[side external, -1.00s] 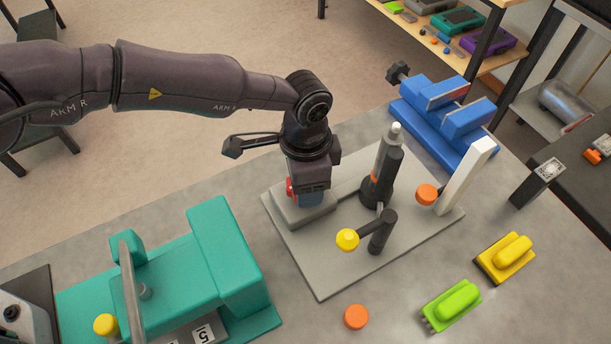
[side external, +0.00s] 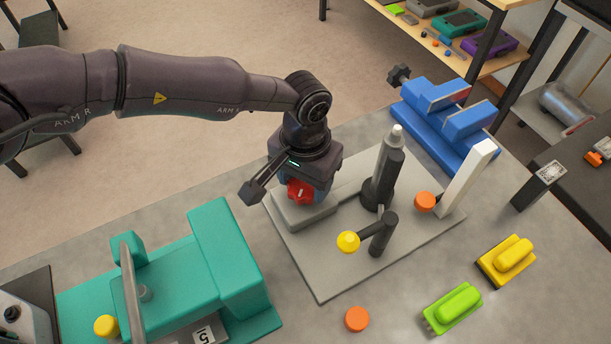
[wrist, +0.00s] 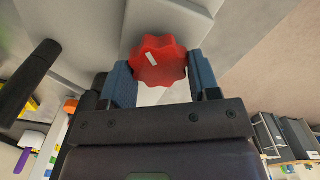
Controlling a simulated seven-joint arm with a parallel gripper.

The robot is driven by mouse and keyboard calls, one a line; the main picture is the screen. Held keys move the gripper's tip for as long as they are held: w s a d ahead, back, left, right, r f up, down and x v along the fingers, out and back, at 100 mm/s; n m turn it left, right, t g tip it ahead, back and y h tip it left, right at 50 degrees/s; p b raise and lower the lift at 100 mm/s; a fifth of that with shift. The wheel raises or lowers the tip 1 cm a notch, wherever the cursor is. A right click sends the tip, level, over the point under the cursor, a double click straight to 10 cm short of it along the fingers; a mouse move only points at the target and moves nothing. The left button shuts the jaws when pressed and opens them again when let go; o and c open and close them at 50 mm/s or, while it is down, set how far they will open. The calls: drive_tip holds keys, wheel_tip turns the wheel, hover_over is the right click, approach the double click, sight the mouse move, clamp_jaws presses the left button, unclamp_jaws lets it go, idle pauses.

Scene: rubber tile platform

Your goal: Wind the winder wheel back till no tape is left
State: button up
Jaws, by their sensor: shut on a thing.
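The winder wheel is a red lobed knob (side external: 300,192) with a white mark, at the left end of a grey base plate (side external: 335,280). In the wrist view the red knob (wrist: 158,60) sits between the two blue finger pads of my gripper (wrist: 161,66). My gripper is shut on it, with a pad on each side. The white mark is tilted. In the side view my gripper comes down on the knob from above and hides part of it and the housing beneath. I cannot make out any tape in either view.
On the plate stand a dark post with a grey tip (side external: 391,160), a crank with a yellow ball (side external: 348,242) and a white upright (side external: 468,178). A teal machine (side external: 225,255) stands left, a blue vise (side external: 440,125) behind. Green (side external: 453,308) and yellow (side external: 507,260) blocks lie right.

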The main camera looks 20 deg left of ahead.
drive_tip(key=shift+r+n, duration=0.1)
drive_tip(key=shift+n, duration=0.5)
drive_tip(key=o, duration=0.9)
wheel_tip(320, 180, up, 13)
drive_tip(key=shift+f, duration=0.1)
idle(0.4)
